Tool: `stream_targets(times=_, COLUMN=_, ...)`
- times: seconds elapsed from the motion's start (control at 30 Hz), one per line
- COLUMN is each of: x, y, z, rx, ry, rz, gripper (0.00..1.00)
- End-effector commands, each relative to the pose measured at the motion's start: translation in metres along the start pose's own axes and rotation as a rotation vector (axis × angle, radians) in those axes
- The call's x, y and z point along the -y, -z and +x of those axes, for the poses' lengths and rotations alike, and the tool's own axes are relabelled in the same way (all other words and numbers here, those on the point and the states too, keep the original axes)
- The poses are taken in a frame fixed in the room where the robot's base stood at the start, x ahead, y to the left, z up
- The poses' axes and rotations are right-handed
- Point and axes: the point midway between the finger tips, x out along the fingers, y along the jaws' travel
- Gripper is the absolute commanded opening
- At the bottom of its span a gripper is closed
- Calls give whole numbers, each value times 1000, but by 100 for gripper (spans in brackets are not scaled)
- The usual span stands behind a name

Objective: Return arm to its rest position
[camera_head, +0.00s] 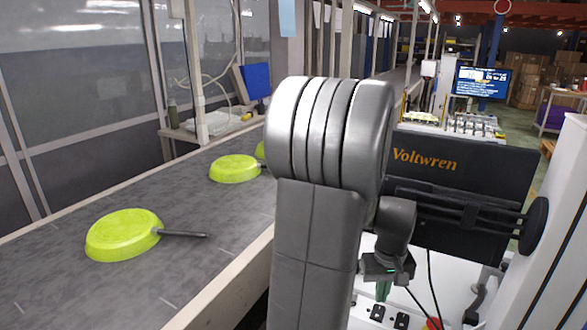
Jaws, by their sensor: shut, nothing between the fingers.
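My arm stands large and upright in the middle of the head view, with its grey links closest to the camera. My gripper (384,291) hangs behind the arm, low over the white top of my base, to the right of the conveyor. Its small fingers point down and are shut and empty. A lime-green pan (124,234) with a dark handle lies on the conveyor (60,285) at the left. A third (260,150) is mostly hidden behind my arm.
The conveyor's pale side rail (222,285) runs between the belt and my base. A black screen marked Voltwren (440,165) stands right of the arm, close to the gripper. A blue monitor (256,80) and a bottle (172,114) stand beyond the belt.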

Motion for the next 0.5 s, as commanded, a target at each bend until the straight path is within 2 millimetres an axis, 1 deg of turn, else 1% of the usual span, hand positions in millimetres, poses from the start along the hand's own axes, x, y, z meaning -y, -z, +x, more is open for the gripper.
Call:
stream_targets(times=0.03, x=0, y=0, z=10, rx=1, ry=0, rz=0, gripper=0)
stream_targets(times=0.3, x=0, y=0, z=42, rx=0, ry=0, rz=0, gripper=0)
stream_targets(times=0.5, x=0, y=0, z=54, rx=0, ry=0, rz=0, gripper=0)
